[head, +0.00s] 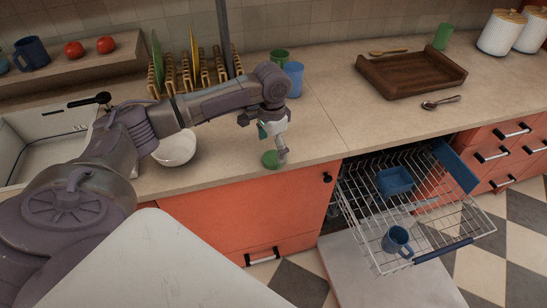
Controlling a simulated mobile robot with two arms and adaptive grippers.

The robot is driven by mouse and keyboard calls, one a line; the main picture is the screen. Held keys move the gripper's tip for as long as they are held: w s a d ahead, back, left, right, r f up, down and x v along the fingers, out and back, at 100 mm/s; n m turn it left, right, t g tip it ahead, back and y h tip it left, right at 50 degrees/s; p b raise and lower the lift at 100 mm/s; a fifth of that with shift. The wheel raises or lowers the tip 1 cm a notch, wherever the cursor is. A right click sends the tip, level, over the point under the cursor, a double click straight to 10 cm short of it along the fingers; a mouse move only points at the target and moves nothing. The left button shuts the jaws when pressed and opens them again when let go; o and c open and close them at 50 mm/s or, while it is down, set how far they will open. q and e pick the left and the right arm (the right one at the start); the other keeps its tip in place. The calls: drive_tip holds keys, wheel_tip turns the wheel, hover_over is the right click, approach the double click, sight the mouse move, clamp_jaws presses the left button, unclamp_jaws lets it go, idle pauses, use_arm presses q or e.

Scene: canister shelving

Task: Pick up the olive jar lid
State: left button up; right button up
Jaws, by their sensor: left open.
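A small green round piece (269,160), which looks like the olive jar lid, lies on the counter close to its front edge. My left gripper (274,147) points down just above and beside it, with one finger at the lid's right side. The gripper is open and appears to hold nothing. I cannot tell whether a finger touches the lid. My right gripper is out of view.
A white bowl (175,149) stands left of the lid. A blue cup (293,80), a green cup (280,56) and a wooden dish rack (180,80) are behind. A wooden tray (410,74) lies right. The open dishwasher rack (440,225) juts out below the counter.

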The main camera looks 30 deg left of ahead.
sight(273, 158)
use_arm(q)
drive_tip(key=shift+w+d+f+p, duration=0.1)
drive_tip(key=shift+f+p, duration=0.1)
drive_tip(key=shift+f, duration=0.8)
drive_tip(key=shift+d+f+p, duration=0.1)
drive_tip(key=shift+f+p, duration=0.05)
drive_tip(key=shift+f, duration=0.8)
drive_tip(key=c, duration=0.8)
drive_tip(key=shift+r, duration=0.1)
